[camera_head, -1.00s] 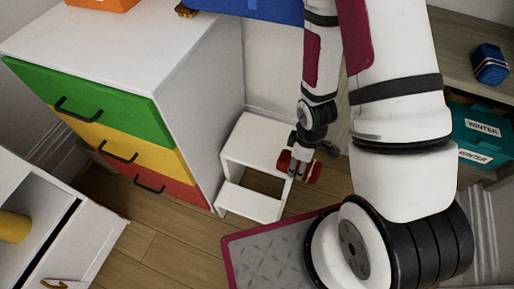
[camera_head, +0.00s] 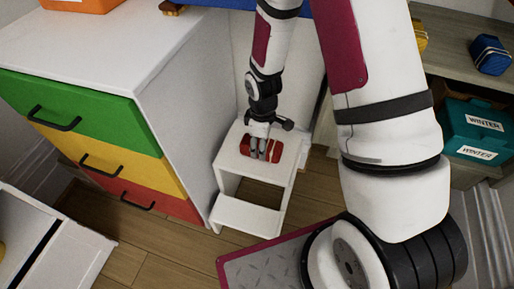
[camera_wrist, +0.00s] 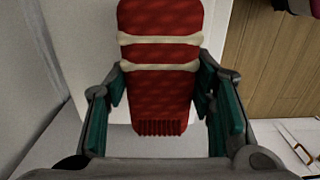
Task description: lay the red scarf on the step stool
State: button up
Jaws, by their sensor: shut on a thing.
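The red scarf (camera_wrist: 158,95) is a flat folded bundle with two cream bands and a fringed end. My gripper (camera_head: 260,155) is shut on the scarf, with one finger at each long side in the wrist view. In the head view the scarf (camera_head: 273,150) is over the upper step of the white step stool (camera_head: 286,173). I cannot tell whether it touches the step. Part of the scarf is hidden behind my fingers. The stool's lower step (camera_head: 248,215) is bare.
A white dresser (camera_head: 185,110) with green, yellow and red drawers stands close left of the stool. Shelves at right hold teal WINTER boxes (camera_head: 470,135) and a blue bundle (camera_head: 490,55). Wooden floor (camera_head: 165,232) lies in front.

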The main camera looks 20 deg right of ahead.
jog(key=shift+w+a+f, duration=0.1)
jog(key=shift+w+a, duration=0.1)
jog(key=shift+w, duration=0.35)
jog(key=shift+w+a+f, duration=0.1)
jog(key=shift+w+a, duration=0.1)
jog(key=shift+w, duration=0.35)
jog(key=shift+f+b, duration=1)
jog(key=shift+f, duration=0.65)
jog(key=shift+f, duration=0.2)
jog(key=o, duration=1.2)
jog(key=shift+r, duration=0.1)
jog(key=shift+r+p, duration=1.4)
jog(key=shift+r, duration=2.55)
